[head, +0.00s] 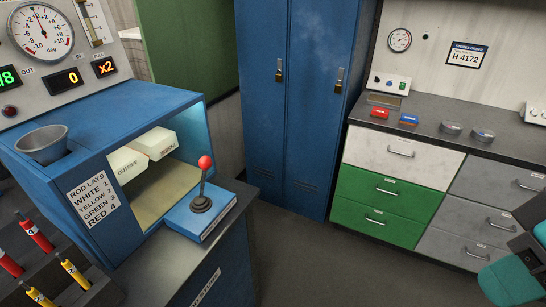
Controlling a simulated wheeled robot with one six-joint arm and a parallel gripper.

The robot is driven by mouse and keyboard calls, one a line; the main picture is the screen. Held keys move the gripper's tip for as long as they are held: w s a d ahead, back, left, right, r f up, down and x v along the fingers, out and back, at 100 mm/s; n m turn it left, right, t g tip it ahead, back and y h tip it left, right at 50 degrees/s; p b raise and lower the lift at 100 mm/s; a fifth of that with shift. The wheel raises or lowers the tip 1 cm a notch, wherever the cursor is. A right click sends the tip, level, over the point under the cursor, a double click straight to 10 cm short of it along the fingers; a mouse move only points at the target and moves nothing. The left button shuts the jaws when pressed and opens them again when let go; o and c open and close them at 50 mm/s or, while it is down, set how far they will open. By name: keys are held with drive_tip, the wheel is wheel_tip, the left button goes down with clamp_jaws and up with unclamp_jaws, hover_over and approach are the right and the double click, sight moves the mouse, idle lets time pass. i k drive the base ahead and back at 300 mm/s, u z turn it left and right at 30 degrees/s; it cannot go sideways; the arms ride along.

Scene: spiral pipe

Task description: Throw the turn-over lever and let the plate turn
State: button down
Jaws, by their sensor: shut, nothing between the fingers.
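The lever (203,182) has a red ball on a dark stalk and a round black boot. It stands nearly upright, its top leaning slightly right, on a blue box (187,216) at the right front of the blue machine (100,125). Inside the machine's lit opening, a flat yellowish plate (150,195) lies level as far as I can see. Two cream blocks stand above it: one labelled OUTSIDE (126,168), the other (155,143) with a label I cannot read. My gripper is not in view, and nothing touches the lever.
A funnel bowl (42,142) sits on the machine's top left. Red and yellow labelled rods (35,233) stand in a dark rack at lower left. Blue lockers (310,95) stand behind, and a drawer bench (400,155) is at right. The floor (310,260) between is clear.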

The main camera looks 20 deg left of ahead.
sight(206, 163)
drive_tip(key=z, duration=0.3)
drive_tip(key=i, duration=0.65)
drive_tip(key=u, duration=0.6)
drive_tip(key=i, duration=0.75)
drive_tip(key=u, duration=0.75)
